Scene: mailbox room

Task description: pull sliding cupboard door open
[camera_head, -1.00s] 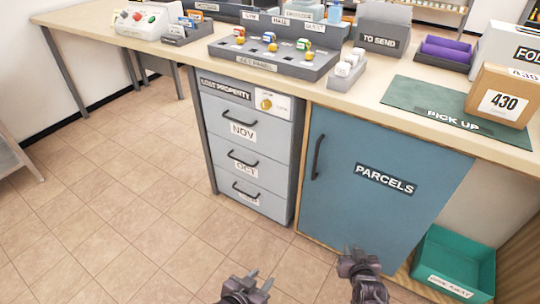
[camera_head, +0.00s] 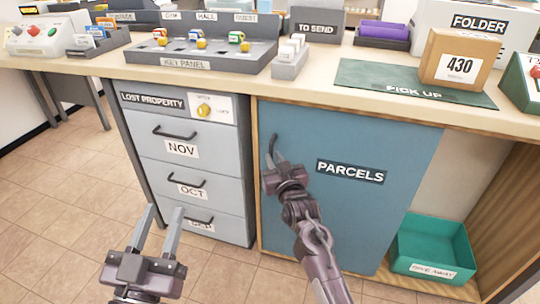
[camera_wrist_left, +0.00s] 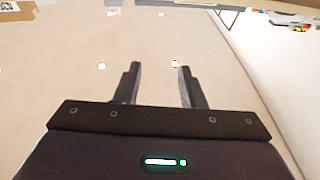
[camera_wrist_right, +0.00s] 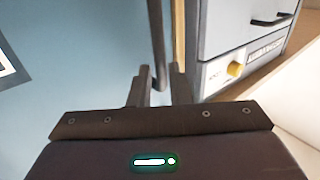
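The blue sliding cupboard door (camera_head: 340,215) labelled PARCELS covers the left part of the cupboard, its left edge near the wooden frame. Its dark vertical handle (camera_head: 273,146) is near that edge. My right gripper (camera_head: 275,168) is at the handle, hiding its lower part. In the right wrist view the handle (camera_wrist_right: 157,40) runs down between the fingers (camera_wrist_right: 160,90), which look closed in on it; exact contact is hard to see. My left gripper (camera_head: 162,230) is open and empty, low in front of the drawers; its spread fingers also show in the left wrist view (camera_wrist_left: 159,82).
Grey drawers (camera_head: 185,160) with projecting handles stand left of the door. A teal bin (camera_head: 433,248) sits in the open bay to the right. The counter above holds a key panel (camera_head: 200,62), a green mat (camera_head: 410,84) and a box marked 430 (camera_head: 462,58).

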